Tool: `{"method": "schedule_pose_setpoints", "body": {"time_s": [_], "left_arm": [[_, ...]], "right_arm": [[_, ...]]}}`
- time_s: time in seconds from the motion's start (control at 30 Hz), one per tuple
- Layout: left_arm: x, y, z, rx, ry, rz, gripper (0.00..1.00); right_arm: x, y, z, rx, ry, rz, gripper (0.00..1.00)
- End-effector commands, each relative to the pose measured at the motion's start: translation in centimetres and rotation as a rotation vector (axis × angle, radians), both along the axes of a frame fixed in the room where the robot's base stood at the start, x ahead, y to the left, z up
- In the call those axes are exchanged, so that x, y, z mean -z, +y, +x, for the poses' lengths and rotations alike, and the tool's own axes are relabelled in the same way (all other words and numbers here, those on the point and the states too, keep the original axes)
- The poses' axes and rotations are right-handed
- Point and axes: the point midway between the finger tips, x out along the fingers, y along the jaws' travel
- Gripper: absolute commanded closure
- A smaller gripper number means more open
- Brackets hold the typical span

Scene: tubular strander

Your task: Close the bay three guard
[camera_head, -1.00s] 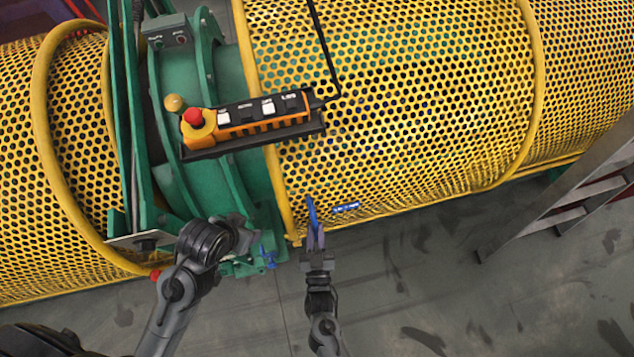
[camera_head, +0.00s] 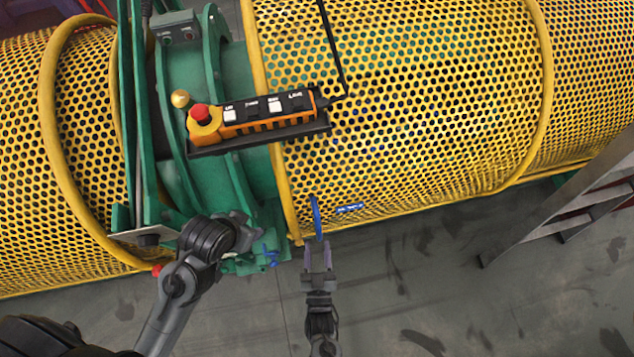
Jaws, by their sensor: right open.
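The yellow perforated guard (camera_head: 430,110) right of the green frame curves down over the machine; its lower edge runs along the front, above the floor. A blue handle (camera_head: 316,218) stands out near its lower left corner, beside a small blue label (camera_head: 350,208) too small to read for certain. My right gripper (camera_head: 318,245) is open just below the handle, its fingers parted and empty, the tips close to the handle's lower end. My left gripper (camera_head: 243,228) is by the foot of the green frame; its fingers are hard to make out.
An orange pendant (camera_head: 262,118) with a red stop button sits on a dark shelf in front of the guard, its cable rising. The green frame (camera_head: 190,95) separates this guard from another yellow guard (camera_head: 80,130) at left. Grey steps (camera_head: 575,200) stand at right. The front floor is clear.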

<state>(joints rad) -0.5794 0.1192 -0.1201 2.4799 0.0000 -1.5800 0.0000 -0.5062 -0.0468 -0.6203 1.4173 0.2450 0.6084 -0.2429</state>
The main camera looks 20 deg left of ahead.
Motion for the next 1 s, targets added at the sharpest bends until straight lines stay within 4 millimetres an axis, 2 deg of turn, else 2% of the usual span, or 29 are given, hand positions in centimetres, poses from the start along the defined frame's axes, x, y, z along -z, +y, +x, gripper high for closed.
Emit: {"method": "schedule_pose_setpoints", "body": {"time_s": [0.03, 0.2, 0.4, 1.0], "left_arm": [[0.1, -0.1, 0.0, -0.001, 0.0, -0.002, 0.47], [0.2, -0.1, 0.0, -0.004, 0.0, -0.007, 0.47], [0.4, -0.1, 0.0, -0.004, 0.0, -0.005, 0.47], [0.4, 0.2, 0.0, 0.005, 0.0, 0.008, 0.47]], "right_arm": [[0.1, -0.3, -1.0, -0.001, 0.003, -0.001, 0.56], [0.1, -1.2, -3.4, -0.001, 0.001, 0.0, 0.56], [0.0, -1.7, -5.1, 0.0, 0.0, 0.0, 0.56], [0.0, -2.1, -5.2, 0.0, -0.005, -0.006, 0.56]]}}
